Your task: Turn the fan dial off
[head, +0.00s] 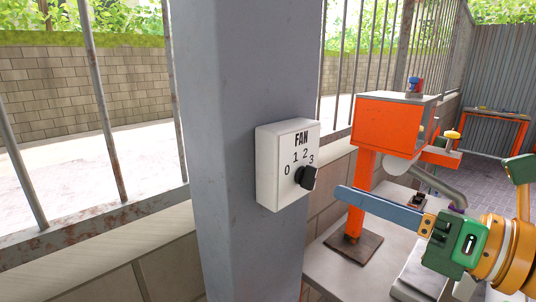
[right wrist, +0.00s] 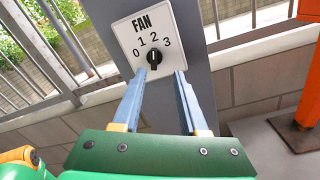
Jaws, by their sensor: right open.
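The fan control (head: 269,165) is a white box on a grey post, marked FAN with 0, 1, 2 and 3. Its black dial (head: 306,177) sits below the numbers; I cannot tell for sure which number it points to. The box (right wrist: 128,47) and dial (right wrist: 153,59) also show in the right wrist view. My right gripper (head: 341,193) is open, with its blue fingers pointing at the dial from the right. In the right wrist view the fingertips (right wrist: 161,72) lie on either side of the dial's lower part, apparently short of it. My left gripper is out of view.
The grey post (head: 235,80) stands in front of a rusty barred fence and low wall. An orange machine (head: 375,122) on a stand is behind my right gripper, above a grey bench top (head: 330,272). An orange table (head: 497,115) stands far right.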

